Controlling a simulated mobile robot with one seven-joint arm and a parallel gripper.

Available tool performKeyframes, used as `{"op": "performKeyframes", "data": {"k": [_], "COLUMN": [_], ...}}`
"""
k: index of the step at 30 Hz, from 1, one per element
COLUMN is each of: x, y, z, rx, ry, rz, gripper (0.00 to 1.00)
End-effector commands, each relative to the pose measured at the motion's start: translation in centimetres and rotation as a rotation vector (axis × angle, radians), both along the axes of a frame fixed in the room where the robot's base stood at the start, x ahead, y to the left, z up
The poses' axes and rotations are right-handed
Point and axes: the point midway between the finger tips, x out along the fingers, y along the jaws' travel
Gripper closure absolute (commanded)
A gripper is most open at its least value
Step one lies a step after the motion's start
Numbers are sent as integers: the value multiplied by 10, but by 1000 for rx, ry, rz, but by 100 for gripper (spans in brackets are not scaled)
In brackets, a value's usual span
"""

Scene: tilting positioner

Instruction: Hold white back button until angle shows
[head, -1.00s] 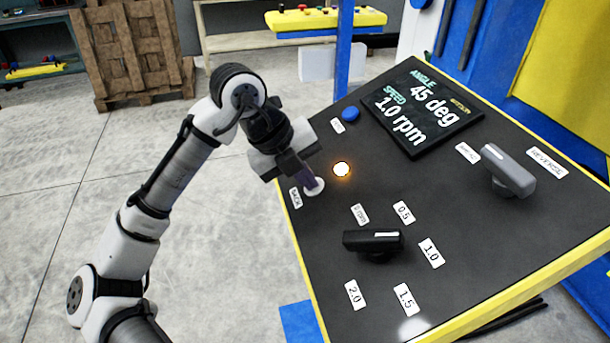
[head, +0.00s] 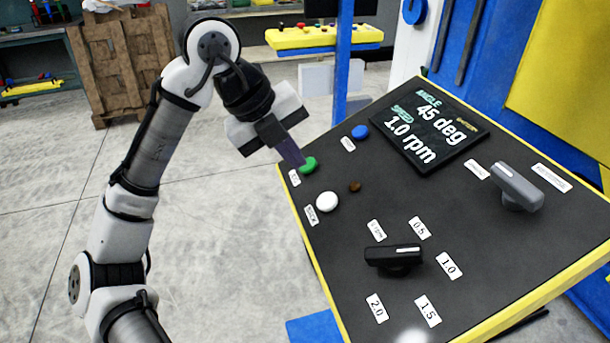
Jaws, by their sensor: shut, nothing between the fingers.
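The white back button (head: 327,202) sits near the left edge of the sloped dark control panel (head: 330,245), with a small label beside it. My gripper (head: 293,155) is shut and empty, up and left of the white button and apart from it. Its fingertips are close to the green button (head: 309,165); I cannot tell whether they touch it. The display (head: 432,125) reads ANGLE 45 deg and SPEED 1.0 rpm. A small indicator lamp (head: 354,186) right of the buttons looks dark brown and unlit.
A blue button (head: 360,132) is above the green one. A black selector knob (head: 394,256) with speed labels and a grey lever knob (head: 517,186) stand up from the panel. A blue post (head: 343,65) rises behind it. Open floor lies to the left.

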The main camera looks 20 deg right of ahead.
Motion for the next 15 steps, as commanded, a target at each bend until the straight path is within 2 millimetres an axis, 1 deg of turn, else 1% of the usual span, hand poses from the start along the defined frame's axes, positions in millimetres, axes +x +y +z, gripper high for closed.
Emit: {"op": "performKeyframes", "data": {"k": [3,6,15], "x": [1,0,0], "y": [6,9,10], "z": [11,16,18], "rx": [0,1,1], "ry": [-1,0,0], "rz": [3,1,1], "gripper": [100,100,100]}}
